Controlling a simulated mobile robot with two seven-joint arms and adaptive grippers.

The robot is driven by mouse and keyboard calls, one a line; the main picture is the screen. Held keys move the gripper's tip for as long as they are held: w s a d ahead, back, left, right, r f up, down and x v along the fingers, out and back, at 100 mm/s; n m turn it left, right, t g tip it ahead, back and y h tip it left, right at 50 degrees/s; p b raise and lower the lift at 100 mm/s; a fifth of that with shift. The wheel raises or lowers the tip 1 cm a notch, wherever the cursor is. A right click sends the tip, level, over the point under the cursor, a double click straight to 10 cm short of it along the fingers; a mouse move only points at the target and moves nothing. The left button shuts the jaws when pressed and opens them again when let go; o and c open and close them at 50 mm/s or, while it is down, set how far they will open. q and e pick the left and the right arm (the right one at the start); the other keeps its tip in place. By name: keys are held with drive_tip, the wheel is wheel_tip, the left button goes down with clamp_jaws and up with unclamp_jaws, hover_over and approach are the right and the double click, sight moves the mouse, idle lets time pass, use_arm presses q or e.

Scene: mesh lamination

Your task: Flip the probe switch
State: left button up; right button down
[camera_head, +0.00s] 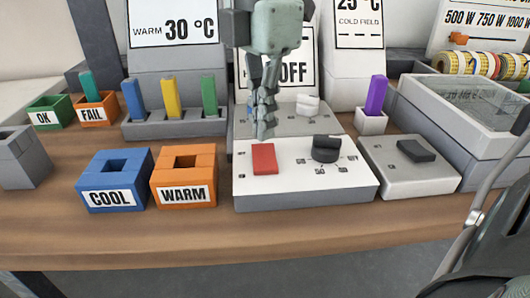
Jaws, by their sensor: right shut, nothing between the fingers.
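My right gripper (264,132) hangs down from the top middle of the head view, shut and empty. Its tips are just above and behind a red switch (263,158) on a white control box (300,190); I cannot tell if they touch it. A black knob (326,148) is on the same box, to the right. A grey box (408,180) to the right carries a dark rocker switch (411,150). No readable label shows which one is the probe switch. The gripper partly hides a sign ending in OFF (297,72). My left gripper is not in view.
Blue COOL (110,197) and orange WARM (185,195) holders stand front left. Behind are a rack (165,128) of coloured sticks and a purple stick (376,95) in a holder. A grey tray (440,110) stands at right. The table's front strip (250,235) is clear.

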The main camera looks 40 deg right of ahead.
sight(263, 148)
drive_tip(key=shift+f+b, duration=1.1)
drive_tip(key=shift+b, duration=0.1)
idle(1.0)
drive_tip(key=shift+r, duration=0.15)
drive_tip(key=shift+r+p, duration=1.9)
drive_tip(key=shift+r, duration=1.5)
